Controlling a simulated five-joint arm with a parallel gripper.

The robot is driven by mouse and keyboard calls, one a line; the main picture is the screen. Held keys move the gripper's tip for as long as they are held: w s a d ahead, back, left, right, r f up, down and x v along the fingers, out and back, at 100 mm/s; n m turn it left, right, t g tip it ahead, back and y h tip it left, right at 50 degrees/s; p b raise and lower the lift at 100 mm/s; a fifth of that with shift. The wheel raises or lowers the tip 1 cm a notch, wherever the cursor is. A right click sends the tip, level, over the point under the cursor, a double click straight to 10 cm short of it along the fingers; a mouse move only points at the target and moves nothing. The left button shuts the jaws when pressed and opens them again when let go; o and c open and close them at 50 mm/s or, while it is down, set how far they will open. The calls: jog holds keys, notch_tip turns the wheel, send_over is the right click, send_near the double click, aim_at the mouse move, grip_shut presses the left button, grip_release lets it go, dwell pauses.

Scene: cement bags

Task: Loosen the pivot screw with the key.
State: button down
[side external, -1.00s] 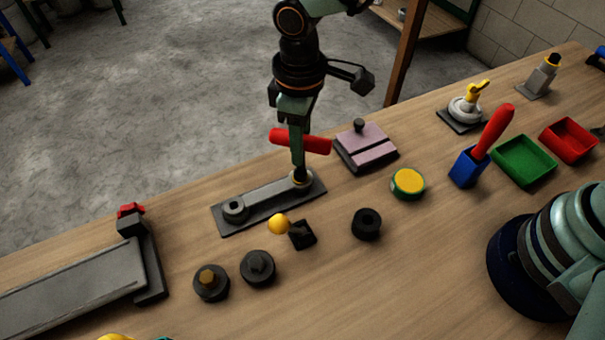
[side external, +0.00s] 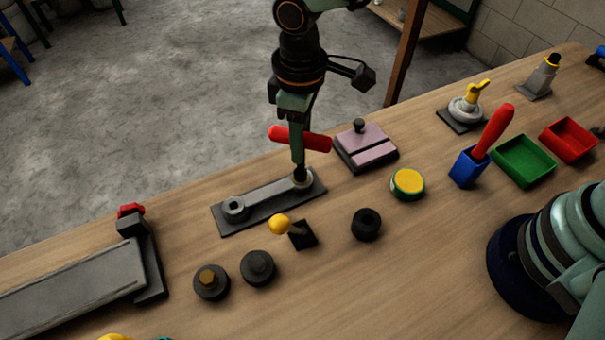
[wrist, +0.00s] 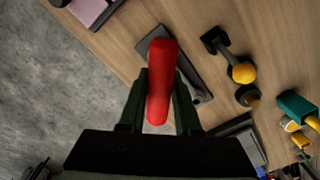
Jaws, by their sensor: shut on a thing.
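A key with a red bar handle (side external: 318,143) stands upright over the far right end of a grey link on a dark base plate (side external: 255,214). Its lower end meets the pivot end (side external: 301,179); the screw head itself is hidden under it. My gripper (side external: 298,142) comes straight down from above and is shut on the red handle. The wrist view shows the red handle (wrist: 162,80) between my two fingers, with the dark plate (wrist: 194,82) below it. The link's near left end has a round ring boss (side external: 235,208).
A yellow-knobbed lever (side external: 279,224) and several dark round parts, one of them a ring (side external: 367,224), stand in front of the plate. A pink-topped block (side external: 366,145) is close on the right. A grey slide unit (side external: 75,283) lies left.

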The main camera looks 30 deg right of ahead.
jog(key=shift+r, duration=2.05)
